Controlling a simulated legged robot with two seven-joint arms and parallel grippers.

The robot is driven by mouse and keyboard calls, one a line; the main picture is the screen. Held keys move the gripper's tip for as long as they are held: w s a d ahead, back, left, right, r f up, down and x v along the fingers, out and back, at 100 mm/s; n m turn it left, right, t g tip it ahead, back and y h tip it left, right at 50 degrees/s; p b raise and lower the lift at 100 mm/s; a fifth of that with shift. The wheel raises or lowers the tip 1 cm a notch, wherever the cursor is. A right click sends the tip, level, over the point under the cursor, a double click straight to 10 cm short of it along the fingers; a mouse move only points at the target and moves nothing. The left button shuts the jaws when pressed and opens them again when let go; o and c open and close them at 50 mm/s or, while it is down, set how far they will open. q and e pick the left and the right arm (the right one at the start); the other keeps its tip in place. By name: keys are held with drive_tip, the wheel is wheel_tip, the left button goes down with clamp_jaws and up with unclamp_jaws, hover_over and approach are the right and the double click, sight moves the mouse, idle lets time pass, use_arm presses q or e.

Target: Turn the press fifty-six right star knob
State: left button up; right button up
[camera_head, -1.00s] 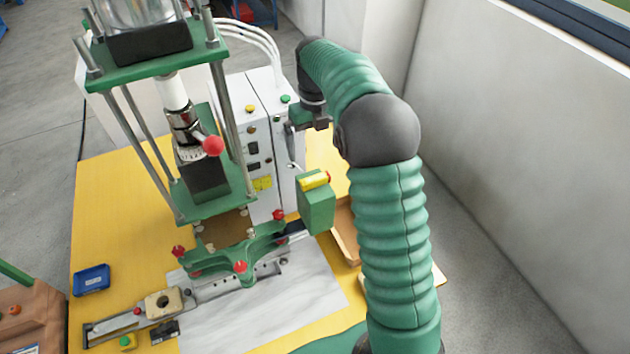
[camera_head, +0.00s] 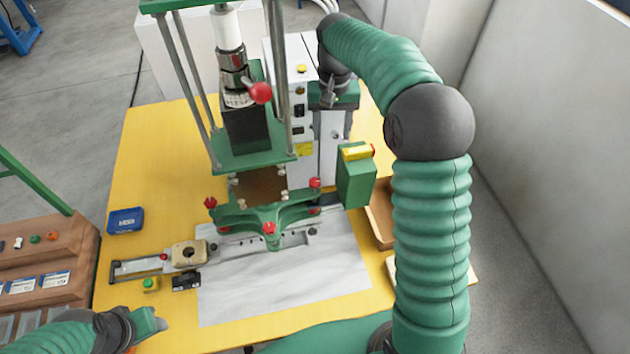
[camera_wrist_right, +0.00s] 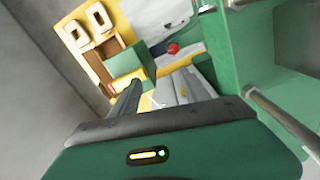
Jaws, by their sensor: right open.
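The press (camera_head: 255,155) stands on the yellow table, with red star knobs on its green lower bracket. The right star knob (camera_head: 315,183) is at the bracket's right end; it also shows in the right wrist view (camera_wrist_right: 173,48). My right gripper (camera_head: 334,128) points down in front of the white cabinet, above and slightly right of that knob and apart from it. It is open, with nothing seen between its fingers. My left gripper (camera_head: 150,324) is at the lower left, over the table's front edge, too small to tell its opening.
A green box with a yellow top (camera_head: 356,180) stands close right of the knob. The press's steel post (camera_head: 278,75) is left of my right gripper. A wooden tray (camera_head: 378,222) lies at right. The white sheet (camera_head: 290,275) in front is mostly clear.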

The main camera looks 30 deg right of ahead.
sight(314, 181)
drive_tip(key=a+f+n, duration=0.1)
drive_tip(key=f+n, duration=0.4)
drive_tip(key=f, duration=0.1)
drive_tip(key=w+a+f+n, duration=0.1)
drive_tip(key=f+n, duration=0.5)
drive_tip(key=a+f+n+p, duration=0.1)
drive_tip(key=f+n, duration=0.4)
drive_tip(key=f, duration=0.1)
drive_tip(key=shift+w+a+f+n, duration=0.15)
drive_tip(key=shift+w+a+n, duration=0.1)
drive_tip(key=shift+a+n, duration=0.15)
clamp_jaws()
